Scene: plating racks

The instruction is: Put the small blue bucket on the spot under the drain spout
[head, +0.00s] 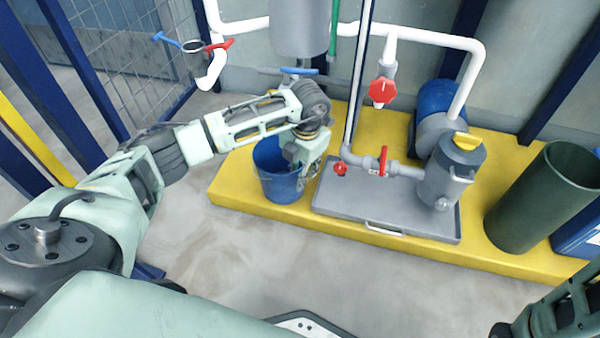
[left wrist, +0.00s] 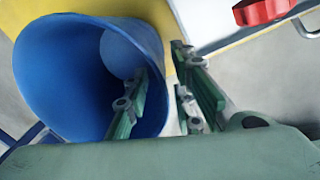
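The blue bucket (head: 280,188) stands upright on the left part of the yellow platform in the head view. My left gripper (head: 302,168) points down at its right rim. In the left wrist view the bucket (left wrist: 55,75) fills the left side. One finger of my left gripper (left wrist: 163,100) is inside the bucket and the other is outside, with the wall between them and a gap beside the outer finger. A grey tank (head: 300,25) with a blue-handled valve hangs above, and a white pipe end (head: 210,78) points down at left; I cannot tell which is the drain spout.
A grey pump tray (head: 340,200) with pipes and red valves (head: 381,91) sits right of the bucket on the yellow platform (head: 235,190). A dark green bin (head: 535,205) stands farther right. A mesh fence (head: 120,50) is at left. The front floor is clear.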

